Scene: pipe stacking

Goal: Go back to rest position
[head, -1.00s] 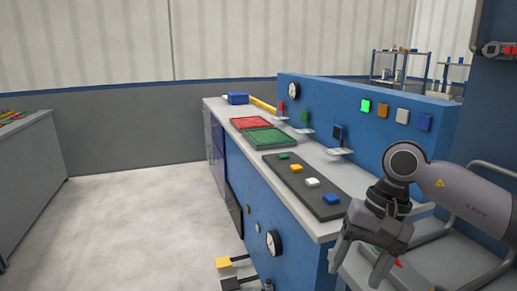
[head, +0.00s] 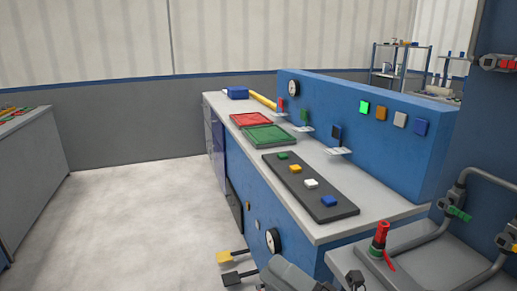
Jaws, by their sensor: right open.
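My right gripper (head: 290,276) shows only in part at the bottom edge of the head view, a grey shape low in front of the blue bench. It is open, and nothing is seen held in it. Its fingertips are mostly cut off by the picture edge. My left gripper is not in view. The bench (head: 385,211) has a grey top and blue sides, and the right gripper is below its top.
On the bench lie a red tray (head: 251,120), a green tray (head: 268,137) and a dark button panel (head: 335,208). A red fitting (head: 380,240) stands on grey pipework at right. Yellow (head: 230,257) and black pedals stick out low. The floor at left is clear.

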